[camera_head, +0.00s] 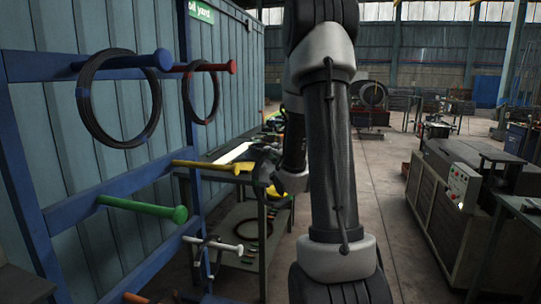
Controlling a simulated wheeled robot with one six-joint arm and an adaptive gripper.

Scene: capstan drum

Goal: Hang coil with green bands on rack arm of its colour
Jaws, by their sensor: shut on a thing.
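The green rack arm (145,207) sticks out from the blue rack at the lower left, with a round green knob at its end, and it is bare. No coil with green bands shows in this view. My arm stands large in the middle of the picture and hides part of the scene behind it.
A dark coil (81,108) hangs on the blue rack arm (120,61), and a smaller one (186,98) hangs on the red rack arm (205,66). A cluttered workbench (262,185) stands behind. Machines (445,215) stand at the right.

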